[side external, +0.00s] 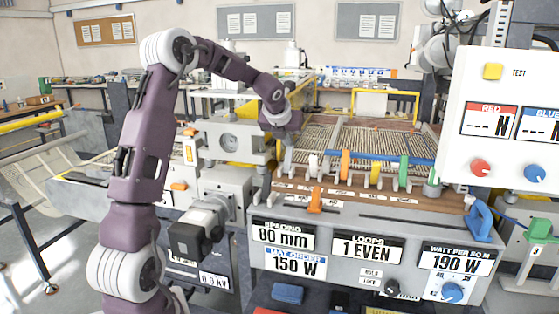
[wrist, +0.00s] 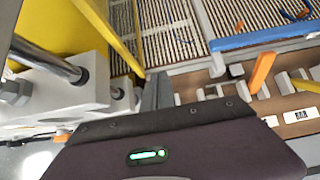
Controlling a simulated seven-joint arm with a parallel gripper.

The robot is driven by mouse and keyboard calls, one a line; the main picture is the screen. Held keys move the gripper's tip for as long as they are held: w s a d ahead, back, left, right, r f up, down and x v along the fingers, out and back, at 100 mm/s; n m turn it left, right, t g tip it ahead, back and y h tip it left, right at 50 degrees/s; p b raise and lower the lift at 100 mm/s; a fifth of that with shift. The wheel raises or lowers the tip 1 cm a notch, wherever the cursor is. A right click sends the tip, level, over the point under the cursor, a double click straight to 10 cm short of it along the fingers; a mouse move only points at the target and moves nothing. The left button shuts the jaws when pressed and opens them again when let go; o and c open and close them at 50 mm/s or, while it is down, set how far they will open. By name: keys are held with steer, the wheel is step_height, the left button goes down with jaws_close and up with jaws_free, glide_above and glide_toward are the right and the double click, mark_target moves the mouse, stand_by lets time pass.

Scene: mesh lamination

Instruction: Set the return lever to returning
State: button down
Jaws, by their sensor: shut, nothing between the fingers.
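My gripper (side external: 287,163) points down at the left end of the lever row, beside the grey machine head. In the wrist view its fingers (wrist: 158,92) look together, with nothing visible between them. The row holds a white lever (side external: 313,165), an orange lever (side external: 345,164), a yellow lever (side external: 376,172) and a green lever (side external: 403,172). The orange one also shows in the wrist view (wrist: 262,72), right of my fingers. A separate orange lever (side external: 315,201) stands on the front ledge. The small labels are unreadable, so I cannot tell which lever is the return lever.
A ribbed mesh bed (side external: 385,141) lies behind the levers, with a blue bar (side external: 420,161) along its front. A yellow guard (wrist: 95,25) and metal cylinder rods (wrist: 48,62) are close on the left. A blue handle (side external: 481,218) and white control panel (side external: 510,150) stand at right.

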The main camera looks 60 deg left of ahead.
steer(key=shift+w+a, duration=0.3)
steer(key=shift+a, duration=0.2)
stand_by(0.3)
step_height(320, 180, up, 2)
steer(key=s+d, duration=0.2)
step_height(320, 180, up, 9)
glide_above(288, 152)
steer(key=shift+r, duration=0.2)
stand_by(0.4)
